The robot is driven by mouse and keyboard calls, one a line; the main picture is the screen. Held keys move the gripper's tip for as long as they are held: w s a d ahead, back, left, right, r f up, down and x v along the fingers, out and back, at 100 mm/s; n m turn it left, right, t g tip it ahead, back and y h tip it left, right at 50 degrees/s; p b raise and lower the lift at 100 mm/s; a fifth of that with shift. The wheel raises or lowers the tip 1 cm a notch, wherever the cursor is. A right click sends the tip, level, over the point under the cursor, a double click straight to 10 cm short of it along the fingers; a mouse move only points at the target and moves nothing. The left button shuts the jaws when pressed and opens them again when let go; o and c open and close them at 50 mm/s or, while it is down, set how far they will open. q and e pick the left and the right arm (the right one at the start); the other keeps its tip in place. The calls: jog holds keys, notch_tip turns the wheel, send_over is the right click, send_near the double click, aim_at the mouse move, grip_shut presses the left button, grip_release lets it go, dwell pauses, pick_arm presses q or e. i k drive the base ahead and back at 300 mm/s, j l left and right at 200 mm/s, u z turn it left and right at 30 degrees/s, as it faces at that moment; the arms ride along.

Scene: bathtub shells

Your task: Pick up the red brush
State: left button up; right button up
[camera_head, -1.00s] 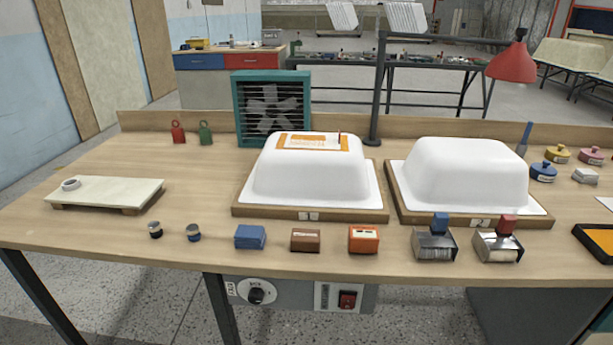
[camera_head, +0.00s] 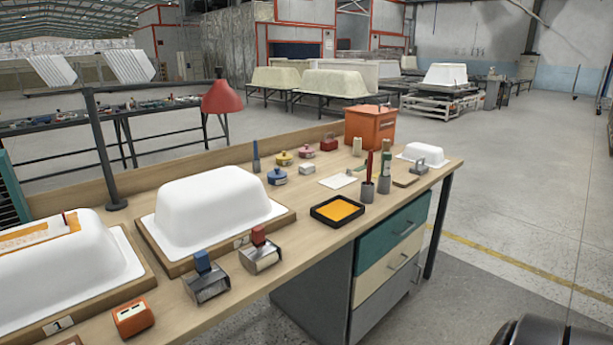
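A tall, thin red item, which looks like the red brush (camera_head: 369,167), stands upright in a small grey cup (camera_head: 367,192) on the right part of the workbench. Its lower end is hidden in the cup. A similar green item (camera_head: 386,163) stands in another grey cup (camera_head: 384,185) just behind it to the right. A blue upright item (camera_head: 256,156) stands farther left by the bench's back edge. Neither of my grippers is in view.
A black tray with orange content (camera_head: 318,215) lies left of the cups, with a white card (camera_head: 338,181) behind. A clamp-like metal piece (camera_head: 405,180), a small white tub (camera_head: 424,154) and an orange box (camera_head: 370,128) are nearby. Large white shells (camera_head: 212,210) stand left.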

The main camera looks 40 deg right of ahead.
aim_at(370, 157)
jog(key=z, duration=1.9)
jog(key=i+l+u, duration=0.1)
jog(key=u, duration=0.25)
jog(key=i+l+u, duration=0.15)
jog(key=u, duration=0.25)
jog(key=i+l+u, duration=0.1)
jog(key=l, duration=0.25)
jog(key=i+l+u, duration=0.1)
jog(key=i+l, duration=0.15)
jog(key=i+l+u, duration=0.1)
jog(key=l, duration=0.4)
jog(key=i+l+u, duration=0.15)
jog(key=l, duration=0.2)
jog(key=i+l+u, duration=0.1)
jog(key=l, duration=0.3)
jog(key=i, duration=0.05)
